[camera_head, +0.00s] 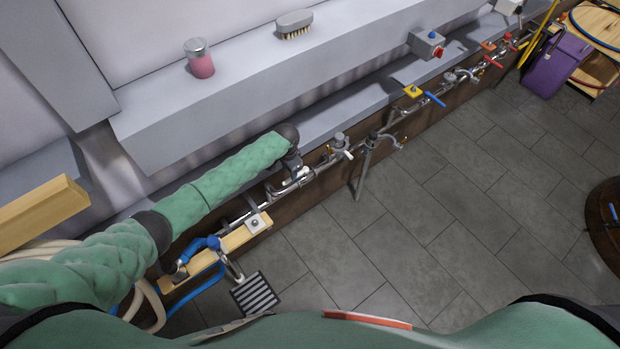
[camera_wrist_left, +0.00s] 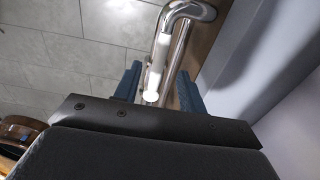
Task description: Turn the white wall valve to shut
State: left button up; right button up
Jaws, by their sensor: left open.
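The white valve handle (camera_wrist_left: 155,82) lies between the two blue fingers of my left gripper (camera_wrist_left: 159,75) in the left wrist view. The gripper is open, and the handle runs lengthwise between the fingers; I cannot tell whether either finger touches it. A bent chrome pipe (camera_wrist_left: 190,9) is just beyond the handle. In the head view, my left gripper (camera_head: 293,165) reaches down to the pipe run at the wall, and a bit of the white handle (camera_head: 303,174) shows under it. The gripper hides much of the valve there. My right gripper is not in view.
Along the same pipe run are another white-levered tap (camera_head: 346,153), a blue lever (camera_head: 434,99) and a red lever (camera_head: 493,62). A pink jar (camera_head: 200,63) and a brush (camera_head: 294,25) stand on the ledge above.

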aim_at(290, 179)
pick_arm(q)
notch_tip(290, 179, down, 4)
jog(key=b, duration=0.2)
jog(key=shift+f+b, duration=0.1)
jog(key=shift+b, duration=0.3)
jog(key=shift+r+p, duration=0.4)
jog(key=shift+f+b, duration=1)
jog(key=shift+f, duration=0.45)
jog(key=shift+f, duration=0.1)
jog(key=shift+c, duration=0.2)
